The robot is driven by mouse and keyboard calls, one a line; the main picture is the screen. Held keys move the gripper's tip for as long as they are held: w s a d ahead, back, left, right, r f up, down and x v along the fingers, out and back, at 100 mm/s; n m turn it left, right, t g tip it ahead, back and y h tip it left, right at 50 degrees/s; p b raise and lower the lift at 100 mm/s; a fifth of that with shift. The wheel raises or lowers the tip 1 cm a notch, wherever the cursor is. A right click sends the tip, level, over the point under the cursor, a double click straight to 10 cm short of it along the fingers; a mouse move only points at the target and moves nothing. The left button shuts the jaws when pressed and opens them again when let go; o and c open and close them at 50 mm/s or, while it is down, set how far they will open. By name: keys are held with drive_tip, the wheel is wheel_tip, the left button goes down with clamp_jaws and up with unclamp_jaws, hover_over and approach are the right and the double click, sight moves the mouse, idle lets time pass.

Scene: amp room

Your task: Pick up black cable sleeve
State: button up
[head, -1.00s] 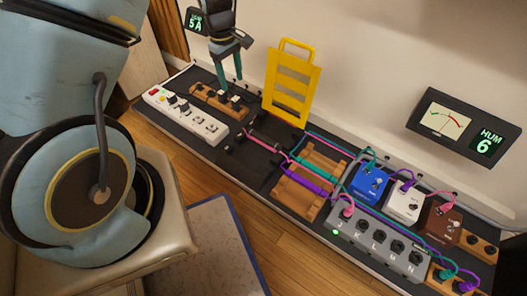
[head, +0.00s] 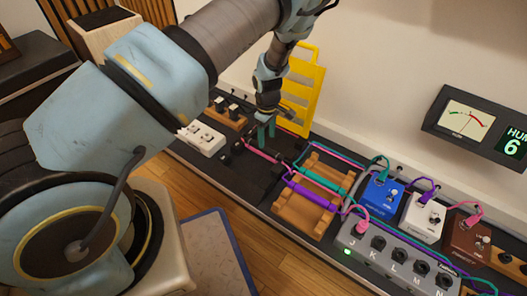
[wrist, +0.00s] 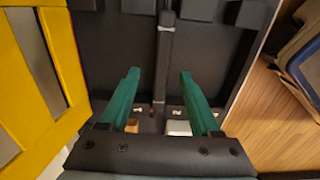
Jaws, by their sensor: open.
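My gripper (head: 266,131) is open, its green fingers pointing down over the dark board, in front of the yellow slotted rack. In the wrist view my gripper (wrist: 160,72) is open, with no object held between its fingers. A narrow dark strip (wrist: 163,55) runs lengthwise on the board there, in line with the gap; it may be the black cable sleeve, but black on black leaves this unclear. In the head view, small black pieces (head: 237,148) lie by the left end of the pink cable (head: 262,155), left of my fingers.
The yellow rack (head: 302,95) stands close behind my gripper and on the left in the wrist view. A wooden cable frame (head: 300,214) with purple and teal cables lies to the right. A white power strip (head: 203,139) is to the left. Pedals (head: 381,190) stand farther right.

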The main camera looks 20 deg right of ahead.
sight(265, 148)
drive_tip(key=f, duration=0.1)
drive_tip(key=f+b, duration=0.1)
drive_tip(key=f, duration=0.1)
drive_tip(key=f+b, duration=0.1)
drive_tip(key=f, duration=0.1)
drive_tip(key=shift+a, duration=0.25)
clamp_jaws()
idle(0.4)
